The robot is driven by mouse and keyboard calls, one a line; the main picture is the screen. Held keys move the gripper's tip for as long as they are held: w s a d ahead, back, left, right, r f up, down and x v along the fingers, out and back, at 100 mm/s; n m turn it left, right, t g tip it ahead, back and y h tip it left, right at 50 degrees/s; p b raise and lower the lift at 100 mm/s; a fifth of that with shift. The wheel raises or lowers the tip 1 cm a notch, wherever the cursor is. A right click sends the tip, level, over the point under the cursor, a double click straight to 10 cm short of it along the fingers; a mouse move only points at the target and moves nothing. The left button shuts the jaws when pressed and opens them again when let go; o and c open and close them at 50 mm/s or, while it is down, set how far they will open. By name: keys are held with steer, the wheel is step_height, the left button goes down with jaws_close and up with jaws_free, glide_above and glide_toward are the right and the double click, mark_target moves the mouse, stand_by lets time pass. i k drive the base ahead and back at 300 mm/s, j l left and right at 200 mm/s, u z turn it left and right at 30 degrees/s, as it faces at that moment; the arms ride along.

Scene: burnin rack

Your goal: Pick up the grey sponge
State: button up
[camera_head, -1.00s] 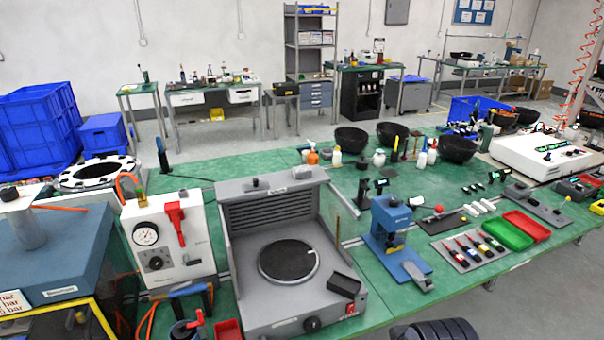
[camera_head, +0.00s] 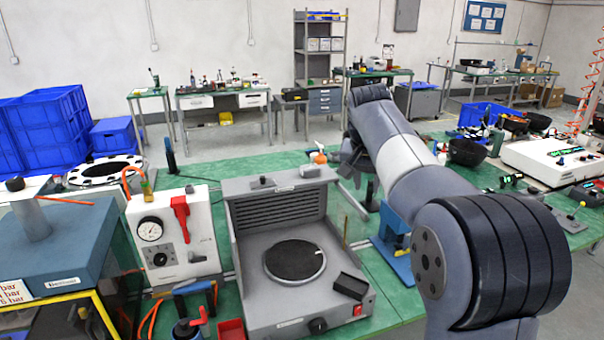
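I cannot make out a grey sponge with certainty. A small dark block (camera_head: 350,285) lies on the front right corner of the grey bench unit (camera_head: 262,305), beside its round dark plate (camera_head: 294,260). I cannot tell whether this block is the sponge. My arm reaches from the lower right toward the back of the green table. My gripper (camera_head: 350,165) is at its far end, above the table behind the grey unit and apart from the dark block. The gripper is small and partly hidden by my arm, so its fingers are unclear.
A white gauge box (camera_head: 174,240) with a red lever stands left of the grey unit. A blue press (camera_head: 390,245) stands to its right, partly behind my arm. Blue crates (camera_head: 45,120) are at the far left. Green table top (camera_head: 235,163) shows clear behind the unit.

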mark_target(312, 170)
steer(key=i+l+u, duration=0.15)
steer(key=u, duration=0.25)
steer(key=i+l+u, duration=0.1)
steer(key=l+u, duration=0.3)
steer(key=i+l+u, duration=0.1)
steer(key=u, duration=0.3)
steer(key=i+l, duration=0.1)
steer(key=l, duration=0.45)
steer(key=i+l+u, duration=0.1)
steer(key=l, duration=0.45)
steer(key=l+u, duration=0.1)
steer(key=l, duration=0.4)
